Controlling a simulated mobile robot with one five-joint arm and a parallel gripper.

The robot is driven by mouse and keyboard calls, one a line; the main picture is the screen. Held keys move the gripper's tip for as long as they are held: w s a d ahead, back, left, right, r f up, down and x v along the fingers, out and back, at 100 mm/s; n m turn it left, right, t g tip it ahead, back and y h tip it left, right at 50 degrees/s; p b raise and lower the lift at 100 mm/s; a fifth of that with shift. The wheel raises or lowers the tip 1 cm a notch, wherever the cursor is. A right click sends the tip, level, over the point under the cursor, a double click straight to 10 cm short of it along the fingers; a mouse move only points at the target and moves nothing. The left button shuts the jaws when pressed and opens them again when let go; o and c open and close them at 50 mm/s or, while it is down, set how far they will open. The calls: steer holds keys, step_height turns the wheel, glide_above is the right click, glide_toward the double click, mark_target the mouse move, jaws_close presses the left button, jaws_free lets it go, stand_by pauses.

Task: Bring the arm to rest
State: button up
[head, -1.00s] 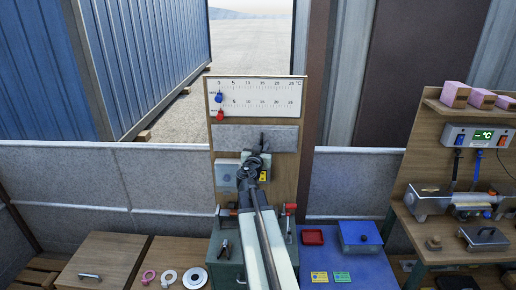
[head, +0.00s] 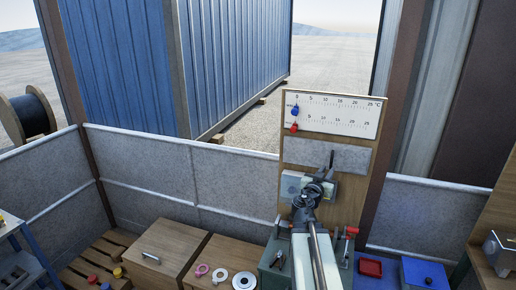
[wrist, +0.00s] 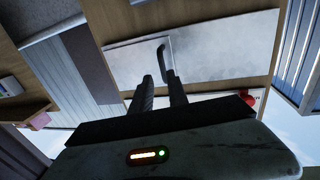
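My arm (head: 316,250) reaches up over the bench toward the wooden board (head: 346,205). In the head view its dark wrist stands in front of the board's lower part and hides some of it. In the wrist view my gripper (wrist: 160,82) has two dark fingers, apart, with nothing seen between them. A dark bent handle (wrist: 165,58) on a pale plate shows just beyond the fingertips. Whether the fingers touch it I cannot tell.
The board carries a scale panel (head: 332,112) with a blue marker (head: 295,111) and a red marker (head: 294,127). A red tray (head: 370,267) and a blue box (head: 424,272) are at the right. Pink and white rings (head: 220,275) lie left of the arm. A low wall (head: 150,180) runs behind.

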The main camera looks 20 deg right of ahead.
steer(key=w+a+f+t+y, duration=0.1)
steer(key=w+a, duration=0.3)
steer(key=a, duration=0.3)
steer(key=w+a+f+t+y, duration=0.1)
steer(key=w+a+f+y, duration=0.1)
steer(key=w+a, duration=0.35)
steer(key=s+a+f+g+y+b, duration=0.1)
steer(key=s+a+f+g+y, duration=0.1)
steer(key=a+f, duration=0.55)
steer(key=s+a+f+n+g+y, duration=0.3)
steer(key=s+a+f, duration=0.2)
steer(key=a, duration=0.3)
steer(key=s+a+f+n+g+y, duration=0.3)
steer(key=s+a+f+n, duration=0.1)
steer(key=a, duration=0.4)
steer(key=s+a+f+n+g+y, duration=0.4)
steer(key=s+a+f, duration=0.2)
steer(key=a, duration=0.2)
steer(key=shift+s+a+b, duration=0.15)
steer(key=shift+a+b, duration=0.15)
steer(key=shift+a, duration=0.05)
